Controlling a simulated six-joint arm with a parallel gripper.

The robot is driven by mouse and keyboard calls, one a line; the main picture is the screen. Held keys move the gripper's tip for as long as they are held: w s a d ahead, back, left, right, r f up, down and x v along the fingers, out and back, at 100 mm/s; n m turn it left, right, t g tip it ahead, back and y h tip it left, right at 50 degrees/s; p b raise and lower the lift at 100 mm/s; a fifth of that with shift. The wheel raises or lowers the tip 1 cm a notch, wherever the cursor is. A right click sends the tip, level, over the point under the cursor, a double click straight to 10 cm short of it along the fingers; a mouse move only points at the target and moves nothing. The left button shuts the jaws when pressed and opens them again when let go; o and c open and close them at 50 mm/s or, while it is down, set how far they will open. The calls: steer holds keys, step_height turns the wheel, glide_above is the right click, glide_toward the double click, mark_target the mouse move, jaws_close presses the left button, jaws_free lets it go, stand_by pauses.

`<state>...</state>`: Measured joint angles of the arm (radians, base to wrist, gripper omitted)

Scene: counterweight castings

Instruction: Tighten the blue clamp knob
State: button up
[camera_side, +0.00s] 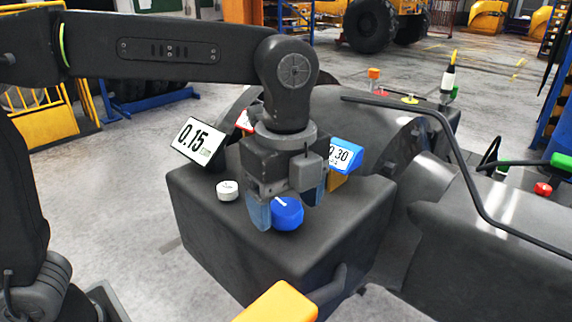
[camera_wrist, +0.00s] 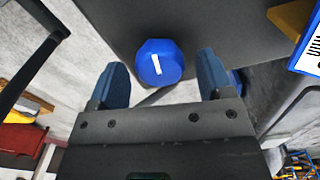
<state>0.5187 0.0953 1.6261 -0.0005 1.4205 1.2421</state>
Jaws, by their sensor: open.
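The blue clamp knob (camera_side: 287,214) sits on top of the dark casting block, near its front edge, with a white line mark on its top. It also shows in the wrist view (camera_wrist: 158,63), between and a little beyond the fingertips. My gripper (camera_side: 289,208) is open above the block, its blue fingers on either side of the knob. It also shows in the wrist view (camera_wrist: 163,72) with a gap between each finger and the knob. In the side view one finger stands just left of the knob and the other is partly hidden behind my gripper body.
The dark casting block (camera_side: 230,235) also bears a white knob (camera_side: 227,190) on the left. A 0.15 display (camera_side: 197,141) and a blue-framed display (camera_side: 345,156) stand behind. A large dark casting (camera_side: 500,230) lies to the right. An orange-topped handle (camera_side: 278,305) is in front.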

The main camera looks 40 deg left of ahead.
mark_target(286, 206)
step_height(286, 206, up, 13)
steer(key=shift+r, duration=0.15)
stand_by(0.6)
steer(key=s+a+f+n+t, duration=0.2)
steer(key=s+a+f+n, duration=0.3)
steer(key=a+f+n, duration=0.4)
steer(key=s+a+f+n+t, duration=0.3)
steer(key=s+a+f+n, duration=0.2)
steer(key=a+f+n, duration=0.4)
steer(key=shift+f+n+t, duration=0.25)
steer(key=shift+n+t, duration=0.05)
steer(key=shift+n, duration=0.8)
